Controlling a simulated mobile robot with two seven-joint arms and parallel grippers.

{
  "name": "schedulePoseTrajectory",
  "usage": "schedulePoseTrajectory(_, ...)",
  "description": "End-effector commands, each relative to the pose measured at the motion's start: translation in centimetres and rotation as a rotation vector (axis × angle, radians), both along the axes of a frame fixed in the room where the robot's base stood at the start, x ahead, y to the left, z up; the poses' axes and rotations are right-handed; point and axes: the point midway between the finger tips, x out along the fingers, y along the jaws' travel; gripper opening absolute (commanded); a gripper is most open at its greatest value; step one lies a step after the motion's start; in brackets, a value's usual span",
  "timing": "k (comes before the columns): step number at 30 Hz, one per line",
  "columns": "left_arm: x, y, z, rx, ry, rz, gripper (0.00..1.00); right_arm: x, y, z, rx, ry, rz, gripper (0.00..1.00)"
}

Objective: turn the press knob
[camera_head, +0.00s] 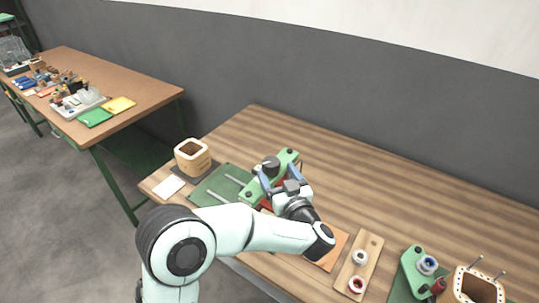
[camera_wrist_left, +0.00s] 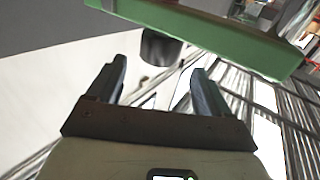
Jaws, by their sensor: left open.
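The press has a green top beam (camera_head: 286,158) with a dark round knob (camera_head: 271,165) on it, at the middle of the wooden table. My left gripper (camera_head: 278,176) reaches the press from the front, its fingers close to the knob. In the left wrist view, the knob (camera_wrist_left: 160,47) shows beyond the open, empty fingers (camera_wrist_left: 158,70), roughly in line with the gap between them. The green beam (camera_wrist_left: 215,32) crosses the top of that view. Whether a finger touches the knob cannot be told. My gripper and arm hide part of the press. My right gripper is not in view.
A wooden square coil former (camera_head: 193,155) stands left of the press, near a white card (camera_head: 169,187). A wooden board with spools (camera_head: 372,248), a green winding device (camera_head: 411,268) and another wooden former (camera_head: 478,287) are at right. The back of the table is clear.

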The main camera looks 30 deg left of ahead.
Motion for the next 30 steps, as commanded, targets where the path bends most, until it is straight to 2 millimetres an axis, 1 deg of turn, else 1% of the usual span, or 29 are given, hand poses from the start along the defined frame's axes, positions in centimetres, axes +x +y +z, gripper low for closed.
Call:
schedulePoseTrajectory(1, 0.8, 1.1, 0.2, 0.000, 0.000, 0.006, 0.80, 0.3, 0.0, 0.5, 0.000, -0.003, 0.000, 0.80)
schedulePoseTrajectory(3, 1.7, 2.2, 0.2, 0.001, -0.001, 0.005, 0.80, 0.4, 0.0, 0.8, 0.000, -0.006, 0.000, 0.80)
schedulePoseTrajectory(9, 3.8, 4.6, 0.1, 0.000, 0.000, 0.001, 0.80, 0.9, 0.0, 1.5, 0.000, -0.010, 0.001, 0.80)
schedulePoseTrajectory(15, 4.7, 5.7, 0.0, -0.001, 0.001, -0.001, 0.80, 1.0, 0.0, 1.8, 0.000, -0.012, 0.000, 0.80)
schedulePoseTrajectory(23, 4.7, 5.8, 0.0, -0.001, 0.001, -0.001, 0.80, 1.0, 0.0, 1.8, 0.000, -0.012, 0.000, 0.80)
schedulePoseTrajectory(24, 4.7, 5.8, 0.0, -0.001, 0.001, -0.001, 0.77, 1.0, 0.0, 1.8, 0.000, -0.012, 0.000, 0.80)
schedulePoseTrajectory(26, 4.7, 5.8, 0.0, -0.001, 0.001, -0.001, 0.57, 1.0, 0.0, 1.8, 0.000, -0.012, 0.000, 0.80)
schedulePoseTrajectory(27, 4.7, 5.7, 0.0, -0.001, 0.001, -0.001, 0.44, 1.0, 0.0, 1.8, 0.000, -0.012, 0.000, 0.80)
schedulePoseTrajectory(28, 4.7, 5.7, 0.0, -0.001, 0.001, -0.001, 0.34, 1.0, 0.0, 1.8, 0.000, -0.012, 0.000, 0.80)
schedulePoseTrajectory(29, 4.7, 5.7, 0.0, -0.001, 0.001, -0.001, 0.28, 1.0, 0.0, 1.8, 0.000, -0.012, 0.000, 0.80)
schedulePoseTrajectory(30, 4.7, 5.7, 0.0, -0.001, 0.001, -0.001, 0.28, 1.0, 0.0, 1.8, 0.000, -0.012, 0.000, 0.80)
